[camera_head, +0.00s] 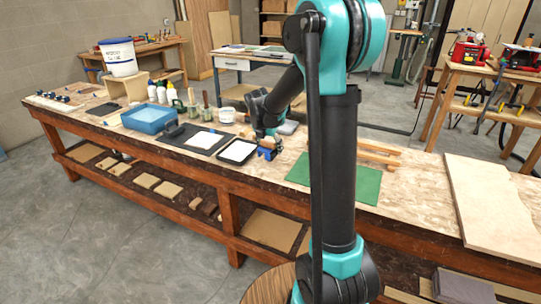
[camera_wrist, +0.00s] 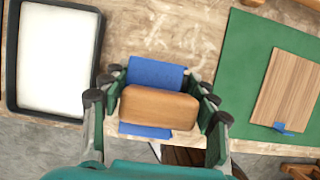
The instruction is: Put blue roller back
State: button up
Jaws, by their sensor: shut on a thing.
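My gripper (camera_wrist: 158,105) is shut on the blue roller (camera_wrist: 156,73), with its fingers on either side of the roller's wooden block-shaped handle (camera_wrist: 158,107). Blue shows on both the far and near sides of the wood. In the head view the blue roller (camera_head: 268,154) shows below my gripper, at the right end of a black tray (camera_head: 222,160) with a white inside. The wrist view shows this tray (camera_wrist: 101,60) to the left of the roller, apart from it. I cannot tell how high the roller is above the bench.
A green mat (camera_wrist: 232,75) lies to the right, with a striped wooden square (camera_wrist: 288,88) and a small blue piece (camera_wrist: 281,127) on it. A blue tub (camera_head: 148,122), a dark mat with a white sheet (camera_head: 203,140), bottles and cups stand farther left on the workbench (camera_head: 410,205).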

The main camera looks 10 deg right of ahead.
aim_at(271, 154)
jog(key=shift+f, duration=1.75)
jog(key=shift+o, duration=0.2)
jog(key=shift+f, duration=0.6)
jog(key=o, duration=1.5)
jog(key=shift+a, duration=0.1)
